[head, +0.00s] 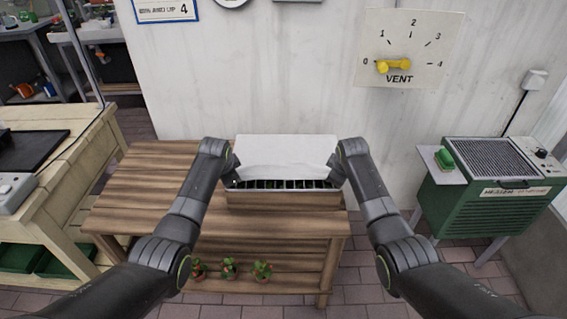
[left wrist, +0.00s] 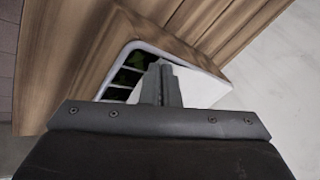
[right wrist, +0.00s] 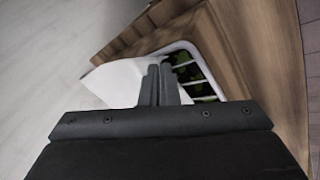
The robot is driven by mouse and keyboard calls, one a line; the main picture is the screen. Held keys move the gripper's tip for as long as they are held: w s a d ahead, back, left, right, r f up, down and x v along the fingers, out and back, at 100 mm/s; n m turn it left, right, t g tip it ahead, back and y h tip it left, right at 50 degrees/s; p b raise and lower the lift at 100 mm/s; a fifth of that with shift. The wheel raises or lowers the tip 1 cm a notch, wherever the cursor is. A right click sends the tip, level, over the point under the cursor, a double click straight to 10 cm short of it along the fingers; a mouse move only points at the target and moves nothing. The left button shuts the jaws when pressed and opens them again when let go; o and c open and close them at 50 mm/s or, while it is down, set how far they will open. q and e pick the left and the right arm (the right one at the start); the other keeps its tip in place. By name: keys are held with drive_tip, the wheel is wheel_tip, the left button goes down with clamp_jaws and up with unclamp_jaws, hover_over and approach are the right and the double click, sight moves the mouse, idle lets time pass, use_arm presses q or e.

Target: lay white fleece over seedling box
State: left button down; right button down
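The white fleece (head: 287,151) spans the back of the seedling box in the head view, its front edge sagging a little in the middle. The wooden seedling box (head: 285,199) stands on the slatted bench; a front strip of its dark cells shows uncovered. Green seedlings show in the cells in the right wrist view. My left gripper (left wrist: 161,82) is shut at the fleece's left front corner, over the box's left side. My right gripper (right wrist: 156,82) is shut at its right front corner, over the right side. The fingers hide the pinched corners.
The slatted bench (head: 140,195) has free room left of the box. Small potted plants (head: 229,268) stand on its lower shelf. The wall with a yellow vent lever (head: 393,66) rises behind. A green heater (head: 490,190) stands at right, a pale table (head: 75,165) at left.

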use_arm(q)
drive_tip(key=c, duration=1.5)
unclamp_jaws()
use_arm(e)
drive_tip(key=c, duration=1.5)
unclamp_jaws()
use_arm(q)
drive_tip(key=shift+o, duration=0.9)
use_arm(e)
drive_tip(key=shift+o, duration=0.9)
use_arm(q)
drive_tip(key=shift+s, duration=0.1)
use_arm(e)
drive_tip(key=shift+s, duration=0.1)
use_arm(q)
drive_tip(key=shift+r, duration=0.1)
use_arm(e)
drive_tip(key=shift+r, duration=0.1)
